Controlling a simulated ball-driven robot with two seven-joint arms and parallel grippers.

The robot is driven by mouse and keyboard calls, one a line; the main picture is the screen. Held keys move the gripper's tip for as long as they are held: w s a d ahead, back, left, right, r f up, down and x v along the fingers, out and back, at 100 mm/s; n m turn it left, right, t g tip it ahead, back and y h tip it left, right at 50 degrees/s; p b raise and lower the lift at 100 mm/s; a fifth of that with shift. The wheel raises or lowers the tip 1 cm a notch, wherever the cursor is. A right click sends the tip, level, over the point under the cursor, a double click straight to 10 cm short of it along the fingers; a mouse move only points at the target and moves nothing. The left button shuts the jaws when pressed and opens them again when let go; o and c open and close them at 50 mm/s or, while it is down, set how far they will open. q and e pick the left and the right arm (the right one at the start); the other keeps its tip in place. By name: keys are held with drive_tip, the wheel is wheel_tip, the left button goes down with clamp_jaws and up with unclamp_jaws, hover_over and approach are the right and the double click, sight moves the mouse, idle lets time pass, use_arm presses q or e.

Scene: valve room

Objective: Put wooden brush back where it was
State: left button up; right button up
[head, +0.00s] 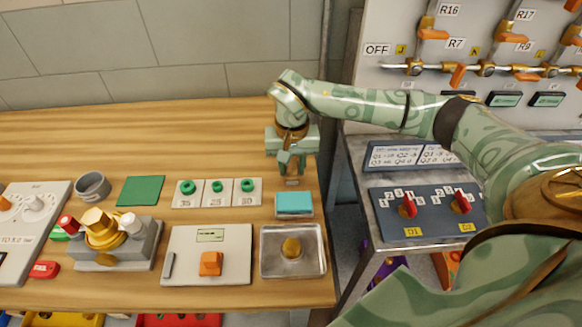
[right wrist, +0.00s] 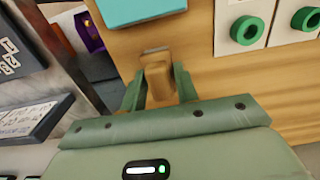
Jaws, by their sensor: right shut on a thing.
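My right gripper (head: 291,168) is over the back right part of the wooden table, pointing down. It is shut on a small brown wooden piece, which looks like the wooden brush (right wrist: 157,76), between its two green fingers in the right wrist view. In the head view only a small end of the brush (head: 291,181) shows below the fingers, just behind the teal block (head: 294,203). I cannot tell whether the brush touches the table. My left gripper is not in view.
Left of the gripper lie white tiles with green rings (head: 217,192). In front are a metal tray (head: 293,264) with a brown-gold knob and a white panel (head: 207,270) with an orange knob. A grey stand (head: 430,222) with red levers is right. The table (head: 150,135) behind is clear.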

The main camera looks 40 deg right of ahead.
sight(292, 163)
drive_tip(key=shift+f, duration=0.15)
drive_tip(key=shift+f, duration=0.1)
drive_tip(key=o, duration=0.9)
wheel_tip(292, 163, up, 12)
drive_tip(key=p, duration=0.3)
